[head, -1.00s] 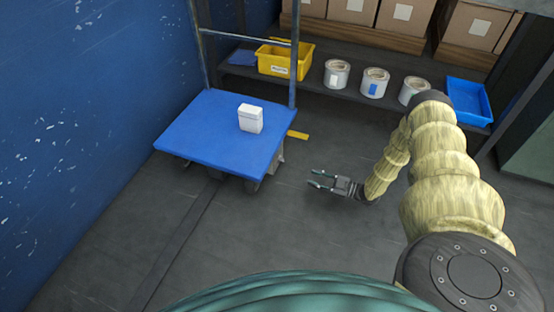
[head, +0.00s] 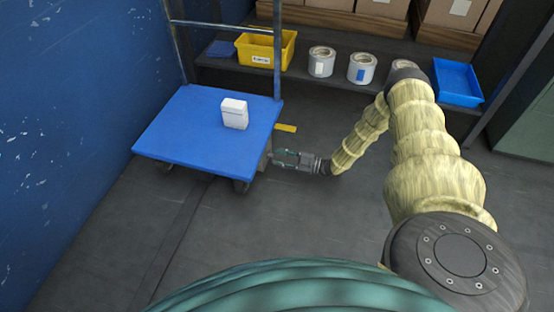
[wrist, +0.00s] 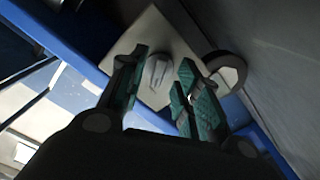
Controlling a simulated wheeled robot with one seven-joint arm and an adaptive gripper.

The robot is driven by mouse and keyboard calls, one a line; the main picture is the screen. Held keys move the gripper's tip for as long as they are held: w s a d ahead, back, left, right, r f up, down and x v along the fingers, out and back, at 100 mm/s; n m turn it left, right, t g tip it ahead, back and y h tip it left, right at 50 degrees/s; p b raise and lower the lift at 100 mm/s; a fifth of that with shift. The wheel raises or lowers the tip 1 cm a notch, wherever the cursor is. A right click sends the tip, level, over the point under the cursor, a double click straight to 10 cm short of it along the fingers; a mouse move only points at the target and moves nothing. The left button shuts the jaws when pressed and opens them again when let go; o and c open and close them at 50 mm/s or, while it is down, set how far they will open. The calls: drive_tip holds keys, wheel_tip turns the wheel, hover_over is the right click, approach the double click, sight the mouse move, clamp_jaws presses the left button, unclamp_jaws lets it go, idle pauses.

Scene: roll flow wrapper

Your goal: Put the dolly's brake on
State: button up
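The dolly (head: 205,128) has a blue deck and a metal push-handle frame (head: 277,60), and stands by the blue wall. In the wrist view a pale square plate (wrist: 125,42) sits under the blue deck edge and carries a grey raised knob or lever (wrist: 157,70), which could be the brake. A wheel (wrist: 236,75) shows beside it. My gripper (wrist: 168,72) is open, with a green-padded finger on each side of the knob; contact cannot be told. In the head view my gripper (head: 274,157) is at the dolly's right side, its fingertips partly hidden.
A white box (head: 235,114) stands on the deck. A yellow strip (head: 286,128) shows beside the dolly's right edge. Behind are a low shelf with a yellow bin (head: 265,50), several tins and a blue tray (head: 458,82). The floor in front is clear.

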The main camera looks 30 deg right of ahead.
drive_tip(key=shift+w+a, duration=0.45)
drive_tip(key=shift+w, duration=0.05)
clamp_jaws()
drive_tip(key=shift+m, duration=0.4)
drive_tip(key=m, duration=0.4)
drive_tip(key=shift+a+m+p, duration=0.1)
drive_tip(key=shift+m+p, duration=0.2)
drive_tip(key=shift+p, duration=0.1)
drive_tip(key=m, duration=0.6)
drive_tip(key=shift+s+m, duration=0.15)
drive_tip(key=shift+m, duration=0.15)
